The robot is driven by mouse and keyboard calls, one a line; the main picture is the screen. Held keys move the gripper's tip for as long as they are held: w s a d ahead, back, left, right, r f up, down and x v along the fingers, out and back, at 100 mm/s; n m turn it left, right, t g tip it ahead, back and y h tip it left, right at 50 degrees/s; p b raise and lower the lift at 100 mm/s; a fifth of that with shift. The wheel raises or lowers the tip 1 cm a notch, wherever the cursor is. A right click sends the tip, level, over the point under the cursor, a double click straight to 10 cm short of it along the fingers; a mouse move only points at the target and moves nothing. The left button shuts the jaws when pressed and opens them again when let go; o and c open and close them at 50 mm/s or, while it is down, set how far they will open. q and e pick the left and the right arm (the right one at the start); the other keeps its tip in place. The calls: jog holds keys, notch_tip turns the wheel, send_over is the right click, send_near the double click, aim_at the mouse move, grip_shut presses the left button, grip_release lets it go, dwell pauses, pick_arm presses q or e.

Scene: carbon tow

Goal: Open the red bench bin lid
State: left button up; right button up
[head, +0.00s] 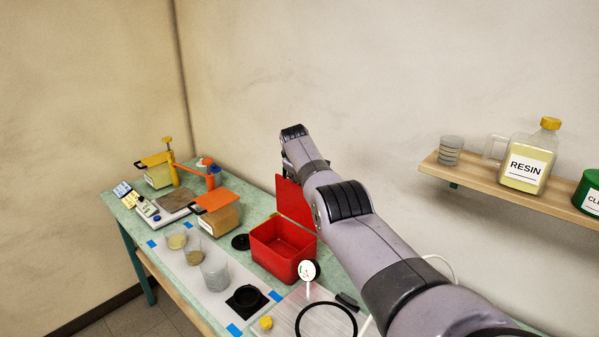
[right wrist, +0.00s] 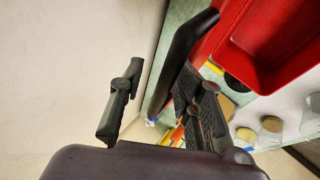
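The red bench bin (head: 270,257) stands on the green bench with its lid (head: 294,201) raised upright at the back edge, so the empty red inside shows. The bin also shows at the upper right of the right wrist view (right wrist: 262,68). My right arm reaches over the bench from the right. My left gripper is not in view.
Orange-lidded boxes (head: 221,217) stand left of the bin. Several cups, including a clear one (head: 214,275), stand on a white mat in front. A round dial (head: 308,270) stands close to the bin's front right. A wall shelf (head: 480,180) holds a resin jug (head: 526,160).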

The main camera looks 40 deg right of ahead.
jog(key=shift+s+a+r, duration=0.15)
jog(key=shift+a+r, duration=0.1)
jog(key=shift+r, duration=0.2)
jog(key=v, duration=1.1)
jog(key=shift+a+f, duration=0.1)
jog(key=shift+f, duration=0.1)
